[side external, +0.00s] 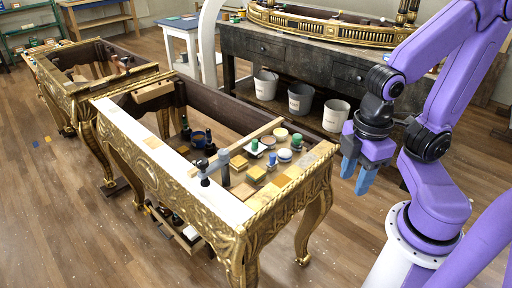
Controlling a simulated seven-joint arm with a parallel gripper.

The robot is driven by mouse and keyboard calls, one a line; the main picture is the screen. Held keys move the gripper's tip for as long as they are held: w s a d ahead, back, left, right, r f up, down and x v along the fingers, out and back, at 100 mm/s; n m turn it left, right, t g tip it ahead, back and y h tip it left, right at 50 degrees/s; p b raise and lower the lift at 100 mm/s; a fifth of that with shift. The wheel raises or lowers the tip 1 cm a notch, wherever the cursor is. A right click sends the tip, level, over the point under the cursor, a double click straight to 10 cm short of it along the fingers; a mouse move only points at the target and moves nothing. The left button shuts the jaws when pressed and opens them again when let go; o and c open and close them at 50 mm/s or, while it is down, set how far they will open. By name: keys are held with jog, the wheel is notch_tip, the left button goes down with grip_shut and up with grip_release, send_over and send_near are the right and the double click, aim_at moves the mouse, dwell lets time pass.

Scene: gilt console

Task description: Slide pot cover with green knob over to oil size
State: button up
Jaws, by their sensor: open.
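My gripper (360,178), with blue fingertips pointing down, is open and empty. It hangs in front of the gilt console's right end, apart from the small pots. Several small pots with pale or blue sides stand close together at the console's right end. I cannot tell which is the pot cover's knob. A cream-topped pot (281,134) and a blue-and-white pot (284,155) stand among them. No label is legible, so I cannot tell which is the oil size.
A long wooden bar clamp (240,145) crosses the gilt console (135,131) left of the pots. A dark workbench (290,55) with buckets (300,98) stands behind.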

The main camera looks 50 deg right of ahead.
jog(key=shift+o, duration=0.7)
jog(key=shift+w+a, duration=0.1)
jog(key=w+a+r+m, duration=0.2)
jog(key=w+a+m, duration=0.15)
jog(key=w, duration=0.95)
jog(key=m, duration=0.6)
send_over(255, 141)
notch_tip(255, 141, down, 5)
notch_tip(255, 141, down, 17)
jog(key=shift+d+r, duration=0.15)
